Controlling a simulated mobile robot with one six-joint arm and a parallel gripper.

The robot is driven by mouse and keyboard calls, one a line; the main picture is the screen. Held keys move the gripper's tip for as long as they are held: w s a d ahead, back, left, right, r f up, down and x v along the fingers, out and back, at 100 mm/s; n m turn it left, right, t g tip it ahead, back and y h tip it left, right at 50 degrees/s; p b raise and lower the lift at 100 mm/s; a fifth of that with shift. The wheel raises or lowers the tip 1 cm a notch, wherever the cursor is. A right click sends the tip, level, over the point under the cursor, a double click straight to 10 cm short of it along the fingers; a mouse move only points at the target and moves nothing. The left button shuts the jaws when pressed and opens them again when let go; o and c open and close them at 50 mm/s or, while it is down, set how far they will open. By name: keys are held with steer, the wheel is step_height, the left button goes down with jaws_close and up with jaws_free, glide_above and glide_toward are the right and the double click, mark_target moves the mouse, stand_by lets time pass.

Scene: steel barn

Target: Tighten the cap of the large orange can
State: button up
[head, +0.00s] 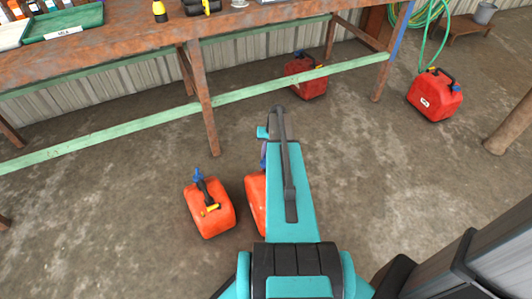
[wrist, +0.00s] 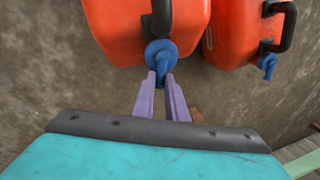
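The large orange can (wrist: 120,30) stands under my gripper in the wrist view, with a dark handle and a blue cap (wrist: 158,52) facing me. In the head view, my arm hides most of this can (head: 254,200). My gripper's two pale purple fingers (wrist: 161,82) reach to the cap. Its narrow blue tab sits between the fingertips and seems to fill the gap, so the fingers look shut on it. The cap's thread and its seating cannot be made out.
Another orange can (head: 210,212) with a blue cap stands close beside it. Red cans stand under the workbench (head: 125,45) and farther right (head: 434,97). A bench leg (head: 203,100) and a green rail (head: 290,88) are behind. The concrete floor at right is partly clear.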

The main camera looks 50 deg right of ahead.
jaws_close()
steer(key=shift+m, duration=0.3)
steer(key=shift+s+m+t+h+p, duration=0.1)
steer(key=shift+s+m+h+p, duration=0.5)
steer(key=shift+m, duration=1.75)
steer(key=shift+s+m+t+h+p, duration=0.1)
steer(key=shift+s+m+h+p, duration=0.35)
steer(key=shift+m, duration=1.95)
steer(key=shift+s+m+t+h+p, duration=0.2)
steer(key=shift+s+m+p, duration=0.6)
steer(key=shift+m, duration=1.55)
steer(key=shift+s, duration=0.25)
steer(key=o, duration=0.6)
jaws_free()
